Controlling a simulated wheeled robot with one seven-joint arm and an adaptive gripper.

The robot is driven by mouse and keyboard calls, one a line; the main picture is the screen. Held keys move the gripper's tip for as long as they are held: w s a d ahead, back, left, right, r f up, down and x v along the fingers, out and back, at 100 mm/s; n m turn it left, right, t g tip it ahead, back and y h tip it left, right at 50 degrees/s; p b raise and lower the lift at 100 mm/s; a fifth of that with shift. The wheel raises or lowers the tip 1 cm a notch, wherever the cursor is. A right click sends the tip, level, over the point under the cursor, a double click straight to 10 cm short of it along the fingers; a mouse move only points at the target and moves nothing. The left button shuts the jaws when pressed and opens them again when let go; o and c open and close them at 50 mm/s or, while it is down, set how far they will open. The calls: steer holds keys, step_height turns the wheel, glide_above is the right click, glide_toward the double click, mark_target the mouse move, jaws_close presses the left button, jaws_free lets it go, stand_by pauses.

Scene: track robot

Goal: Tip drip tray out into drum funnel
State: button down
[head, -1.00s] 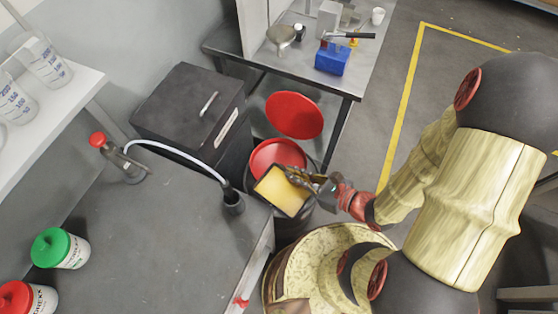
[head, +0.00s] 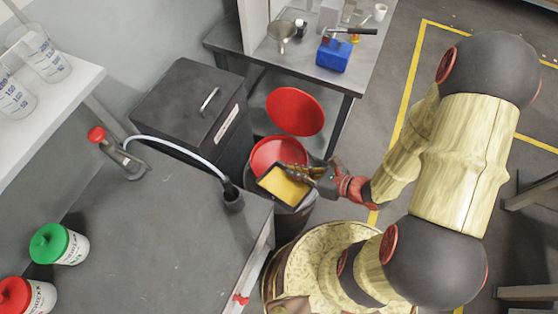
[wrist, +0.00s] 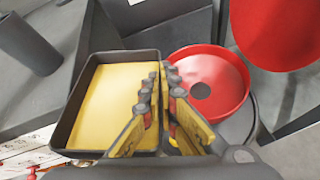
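The drip tray (head: 262,184) is a dark rectangular pan with yellow liquid in it. My gripper (head: 300,172) is shut on the tray's right wall. In the wrist view my gripper (wrist: 158,85) has its fingers on either side of the tray's right rim, and the tray (wrist: 75,112) looks roughly level. The drum funnel (head: 278,150) is a red round dish on top of a dark drum (head: 294,222). In the wrist view the funnel (wrist: 225,78) shows a dark centre hole, just right of the tray. The tray hides part of the funnel and drum in the head view.
A red round lid (head: 294,110) stands tilted behind the funnel. A dark bin (head: 190,105) is to the left. A grey bench (head: 160,240) holds a hose in a holder (head: 232,200) near its edge. A side table (head: 285,65) carries a blue container (head: 332,56).

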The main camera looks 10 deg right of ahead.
steer(key=shift+m+g, duration=0.4)
steer(key=f+b, duration=0.1)
steer(key=f, duration=0.2)
steer(key=w+f+b, duration=0.1)
steer(key=f+b, duration=0.1)
steer(key=f, duration=0.1)
steer(key=f+b, duration=0.1)
steer(key=f, duration=0.1)
steer(key=shift+w+d+f+b, duration=0.15)
steer(key=shift+d+f+b, duration=0.05)
steer(key=shift+f+b, duration=0.2)
steer(key=shift+w+d+r+m+g+p, duration=0.15)
steer(key=shift+w+m+g+p, duration=0.2)
steer(key=shift+p, duration=0.4)
steer(key=shift+w+d+r+m+g+p, duration=0.15)
steer(key=shift+w+p, duration=0.25)
steer(key=shift+p, duration=0.3)
steer(key=shift+w+d+f+m+g+p, duration=0.15)
steer(key=shift+w+f+g+p, duration=0.15)
steer(key=shift+w+p, duration=0.2)
steer(key=shift+w+d+f+m+g+p, duration=0.15)
steer(key=shift+w+f+g+p, duration=0.15)
steer(key=shift+w+p, duration=0.15)
steer(key=shift+a+r+p, duration=0.1)
steer(key=shift+p, duration=0.2)
steer(key=shift+w+r+m+g+y+p, duration=0.1)
steer(key=shift+w+m+g+y+p, duration=0.15)
steer(key=shift+m+g+p, duration=0.4)
steer(key=shift+w+r+p, duration=0.1)
steer(key=shift+p, duration=0.45)
